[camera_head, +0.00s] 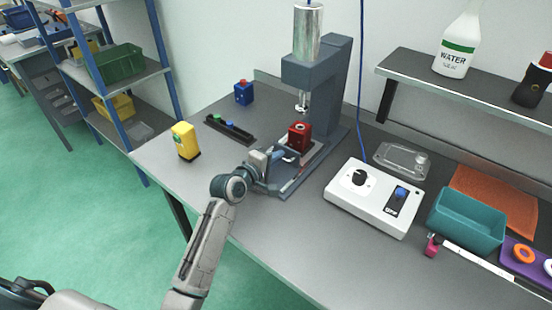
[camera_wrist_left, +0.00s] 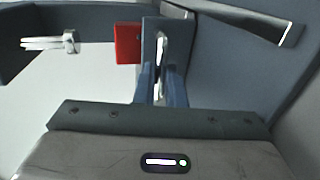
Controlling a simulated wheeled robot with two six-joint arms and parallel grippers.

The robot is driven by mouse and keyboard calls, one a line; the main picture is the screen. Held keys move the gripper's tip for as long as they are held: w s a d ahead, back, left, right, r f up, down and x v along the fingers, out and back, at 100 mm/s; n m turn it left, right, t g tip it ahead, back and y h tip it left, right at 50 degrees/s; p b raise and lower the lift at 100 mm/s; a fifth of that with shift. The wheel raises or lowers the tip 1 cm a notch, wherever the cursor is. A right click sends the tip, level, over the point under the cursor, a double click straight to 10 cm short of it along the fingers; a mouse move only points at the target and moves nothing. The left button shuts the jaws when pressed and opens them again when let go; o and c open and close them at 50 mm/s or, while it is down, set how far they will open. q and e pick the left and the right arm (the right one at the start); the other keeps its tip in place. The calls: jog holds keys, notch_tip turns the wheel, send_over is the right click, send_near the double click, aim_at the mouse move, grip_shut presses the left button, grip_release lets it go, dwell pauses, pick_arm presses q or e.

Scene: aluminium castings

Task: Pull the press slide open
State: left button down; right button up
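The press (camera_head: 325,100) is a dark blue-grey frame with a silver cylinder on top, standing at the back of the bench. Its slide (camera_head: 292,180) lies low at the press base, and a red block (camera_head: 299,136) sits above it. My left gripper (camera_head: 280,160) is at the front of the slide, beside the red block. In the left wrist view its blue-grey fingers (camera_wrist_left: 161,88) stand close together, with a narrow pale gap at a grey upright part with a bright slot. Whether they grip that part is unclear. The red block (camera_wrist_left: 128,43) shows just left. My right gripper is out of view.
A yellow box (camera_head: 185,141), a dark rack (camera_head: 230,129) and a blue block (camera_head: 243,92) stand left of the press. A white control box (camera_head: 373,199), a clear tray (camera_head: 401,160) and a teal bin (camera_head: 466,219) are to the right. A blue cable hangs behind.

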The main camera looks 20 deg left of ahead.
pick_arm(q)
jog(key=shift+s+a+p, duration=0.15)
jog(key=shift+s+p, duration=0.15)
jog(key=shift+s, duration=0.05)
jog(key=p+v, duration=0.1)
jog(key=v, duration=0.2)
jog(key=f+p+v, duration=0.1)
jog(key=v, duration=0.2)
jog(key=f+p+v, duration=0.1)
jog(key=p+v, duration=0.1)
jog(key=v, duration=0.2)
jog(key=shift+s, duration=0.3)
jog(key=shift+s+a, duration=0.25)
jog(key=shift+s, duration=0.25)
jog(key=c, duration=1.5)
grip_release()
jog(key=shift+c, duration=0.2)
jog(key=v, duration=1)
jog(key=shift+s+a, duration=0.1)
jog(key=shift+s, duration=0.3)
